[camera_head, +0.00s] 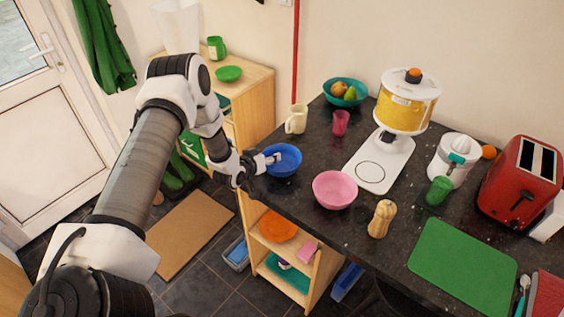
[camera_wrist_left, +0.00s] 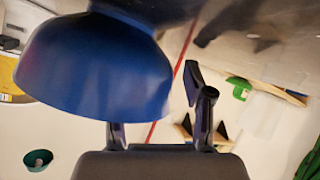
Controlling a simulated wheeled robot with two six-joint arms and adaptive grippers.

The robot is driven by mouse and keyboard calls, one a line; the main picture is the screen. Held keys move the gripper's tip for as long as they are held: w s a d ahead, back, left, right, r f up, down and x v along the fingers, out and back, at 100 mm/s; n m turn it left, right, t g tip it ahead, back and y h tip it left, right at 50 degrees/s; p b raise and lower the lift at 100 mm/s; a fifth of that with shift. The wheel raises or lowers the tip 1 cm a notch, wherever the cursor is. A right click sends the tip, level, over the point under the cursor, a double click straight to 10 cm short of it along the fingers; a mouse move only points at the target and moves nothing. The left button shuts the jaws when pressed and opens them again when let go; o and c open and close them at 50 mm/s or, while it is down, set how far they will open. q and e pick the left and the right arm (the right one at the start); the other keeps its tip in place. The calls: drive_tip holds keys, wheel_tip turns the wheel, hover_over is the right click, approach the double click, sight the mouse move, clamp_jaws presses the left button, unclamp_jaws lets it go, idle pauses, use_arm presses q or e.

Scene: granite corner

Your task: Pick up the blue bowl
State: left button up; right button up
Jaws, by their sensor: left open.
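The blue bowl (camera_head: 285,163) stands upright on the dark counter near its left edge. My left gripper (camera_head: 268,158) is open at the bowl's left side, with its fingertips close to the rim. In the left wrist view, which looks upside down, the bowl (camera_wrist_left: 95,65) fills the upper left. One finger of my left gripper (camera_wrist_left: 158,100) is partly hidden by the bowl; the other shows clear to the right of it. I cannot tell whether either finger touches the bowl. My right gripper is not in view.
A pink bowl (camera_head: 335,190) stands close to the right of the blue bowl. A cream mug (camera_head: 296,119), a pink cup (camera_head: 340,122) and a teal fruit bowl (camera_head: 358,99) are behind. A white-and-yellow appliance (camera_head: 385,168) stands further right. A wooden shelf (camera_head: 262,240) is below the counter edge.

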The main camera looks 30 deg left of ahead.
sight(272, 148)
use_arm(q)
drive_tip(key=shift+a, duration=0.1)
clamp_jaws()
drive_tip(key=shift+r, duration=0.15)
drive_tip(key=shift+r+b, duration=0.4)
drive_tip(key=shift+r, duration=0.1)
wheel_tip(272, 148, up, 2)
drive_tip(key=shift+r+b, duration=0.1)
drive_tip(key=shift+b, duration=0.45)
drive_tip(key=s+d+b, duration=0.2)
drive_tip(key=s+d, duration=0.2)
drive_tip(key=s, duration=0.2)
drive_tip(key=s+d+r+b, duration=0.1)
drive_tip(key=s+d+b, duration=0.1)
drive_tip(key=s+d, duration=0.2)
drive_tip(key=s, duration=0.3)
drive_tip(key=shift+s+d+r, duration=0.25)
drive_tip(key=shift+d, duration=0.15)
